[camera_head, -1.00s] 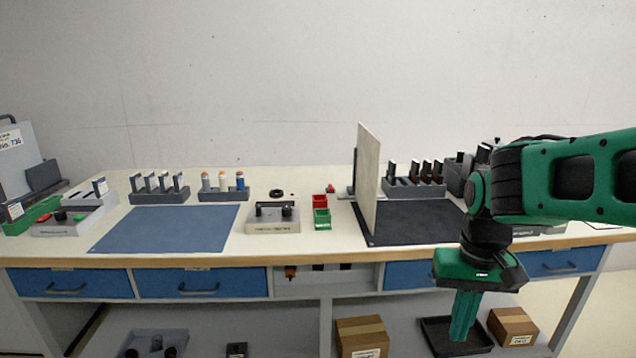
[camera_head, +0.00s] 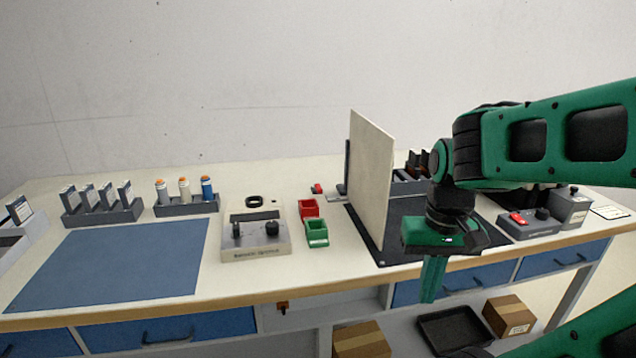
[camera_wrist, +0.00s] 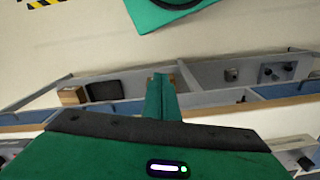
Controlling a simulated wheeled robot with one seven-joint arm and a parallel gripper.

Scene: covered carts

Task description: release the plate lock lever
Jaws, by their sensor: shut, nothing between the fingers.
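A pale upright plate (camera_head: 371,185) stands edgewise on a black mat (camera_head: 408,240) on the bench. A dark upright post (camera_head: 347,165) shows at the plate's rear edge. A small red piece (camera_head: 317,188) with a grey bar (camera_head: 336,193) lies left of the plate's rear edge. I cannot tell for sure whether it is the lock lever. My green gripper (camera_head: 430,299) points down in front of the bench's front edge, right of the plate and clear of it. Its fingers are together and empty, as in the wrist view (camera_wrist: 161,80). My arm hides the mat's right part.
Red (camera_head: 308,208) and green bins (camera_head: 316,233) and a grey device with knobs (camera_head: 256,238) stand left of the plate. A blue mat (camera_head: 112,262) is clear. A grey box with a red switch (camera_head: 527,222) stands right. Boxes and a black tray (camera_head: 455,326) sit below.

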